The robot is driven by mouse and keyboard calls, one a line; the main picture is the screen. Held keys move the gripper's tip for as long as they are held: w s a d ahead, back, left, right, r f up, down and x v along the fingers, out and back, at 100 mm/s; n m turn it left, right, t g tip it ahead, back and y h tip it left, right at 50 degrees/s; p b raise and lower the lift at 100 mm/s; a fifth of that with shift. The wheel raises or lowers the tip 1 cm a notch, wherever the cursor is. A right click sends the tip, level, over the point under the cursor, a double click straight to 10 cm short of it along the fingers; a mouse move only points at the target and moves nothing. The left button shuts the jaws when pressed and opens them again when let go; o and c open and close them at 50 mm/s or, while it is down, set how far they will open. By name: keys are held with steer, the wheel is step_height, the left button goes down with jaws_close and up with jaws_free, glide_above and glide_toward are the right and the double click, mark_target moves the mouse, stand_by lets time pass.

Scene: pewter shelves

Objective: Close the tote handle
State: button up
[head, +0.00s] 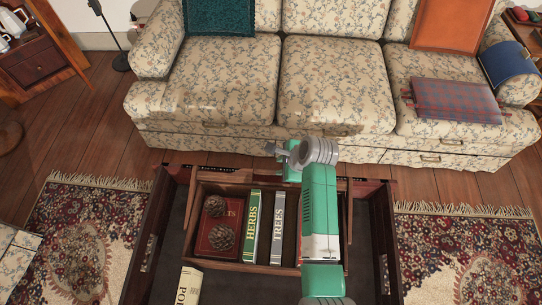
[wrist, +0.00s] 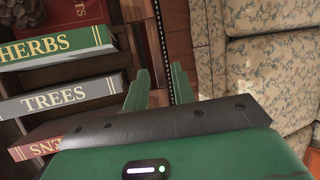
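The wooden tote (head: 272,268) stands inside a dark, open-topped piece of furniture and holds books and pinecones. A brown wooden bar, seemingly its handle (head: 222,175), runs along the tote's far side; my arm hides its right part. My gripper (wrist: 160,78) is over the tote's far edge. Its two green fingers are apart, with no object clearly held between them. Brown wood and a dark beaded strip show beyond and between the fingers in the wrist view. I cannot tell whether a finger touches the handle.
A floral sofa (head: 330,85) stands just beyond. A book (head: 188,285) lies outside the tote at the front left. Patterned rugs (head: 85,235) cover the floor on both sides.

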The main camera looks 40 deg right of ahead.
mark_target(273, 172)
steer(key=b+x, duration=0.1)
steer(key=x, duration=0.1)
steer(key=b+x, duration=0.2)
steer(key=x, duration=0.1)
steer(key=s+b+x, duration=0.1)
steer(key=x, duration=0.2)
steer(key=shift+s+f+b, duration=0.1)
steer(key=shift+f+b, duration=0.2)
steer(key=shift+f, duration=0.05)
jaws_close()
